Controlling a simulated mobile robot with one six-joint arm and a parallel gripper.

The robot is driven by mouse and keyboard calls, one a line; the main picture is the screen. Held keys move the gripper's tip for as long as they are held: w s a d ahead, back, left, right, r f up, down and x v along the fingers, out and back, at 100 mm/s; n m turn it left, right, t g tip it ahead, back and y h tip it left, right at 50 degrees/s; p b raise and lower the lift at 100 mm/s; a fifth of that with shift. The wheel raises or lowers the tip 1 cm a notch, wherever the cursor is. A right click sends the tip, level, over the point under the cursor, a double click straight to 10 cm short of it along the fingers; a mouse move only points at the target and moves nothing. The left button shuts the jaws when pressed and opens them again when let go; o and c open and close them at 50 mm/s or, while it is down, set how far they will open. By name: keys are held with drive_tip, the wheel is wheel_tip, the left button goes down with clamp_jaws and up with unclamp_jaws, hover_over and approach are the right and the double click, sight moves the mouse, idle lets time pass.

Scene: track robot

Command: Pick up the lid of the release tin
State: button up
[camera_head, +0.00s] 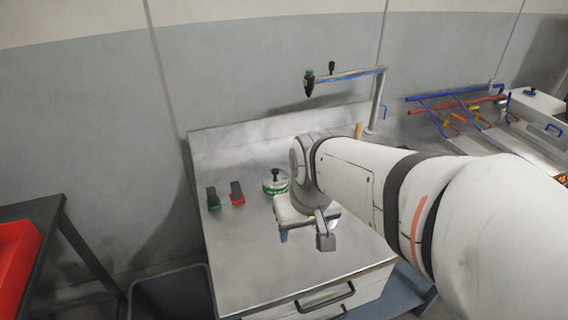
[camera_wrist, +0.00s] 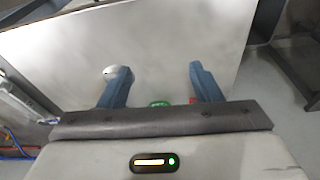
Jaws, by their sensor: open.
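The release tin (camera_head: 275,187) is a small round tin with a green band, standing on the steel worktop. Its lid (camera_head: 270,182) is on top, with a black knob (camera_head: 276,174). My gripper (camera_head: 284,236) is over the worktop, in front and slightly right of the tin, and apart from it. In the wrist view my gripper (camera_wrist: 160,74) has its two blue fingers wide apart with nothing between them. A green patch at the gripper's edge, probably the tin (camera_wrist: 159,103), is mostly hidden. The lid cannot be made out there.
A green-based block (camera_head: 213,199) and a red-based block (camera_head: 237,193) stand left of the tin. A pale round object (camera_wrist: 117,74) lies by one finger. A jointed stand (camera_head: 378,100) rises behind. The worktop's front left is clear. A bin (camera_head: 172,294) stands on the floor.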

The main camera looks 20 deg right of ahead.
drive_tip(key=o, duration=0.6)
drive_tip(key=w+d+f+m+g+p, duration=0.1)
drive_tip(key=w+d+p, duration=0.3)
drive_tip(key=w, duration=0.6)
drive_tip(key=shift+w+d+f+m+g, duration=0.35)
drive_tip(key=shift+d+m, duration=0.25)
drive_tip(key=shift+d, duration=0.4)
drive_tip(key=shift+o, duration=1.4)
drive_tip(key=w+d+f+m+p, duration=0.1)
drive_tip(key=w+d+f, duration=0.2)
drive_tip(key=w+d+f+m+g+p, duration=0.1)
drive_tip(key=w+d+f+p, duration=0.1)
drive_tip(key=w+d+f, duration=0.1)
drive_tip(key=shift+d+f, duration=0.35)
drive_tip(key=shift+f, duration=0.15)
drive_tip(key=shift+w+d+f+p, duration=0.15)
drive_tip(key=shift+d+f+p, duration=0.15)
drive_tip(key=shift+f, duration=0.4)
drive_tip(key=shift+f+p, duration=1.05)
drive_tip(key=shift+f, duration=2.55)
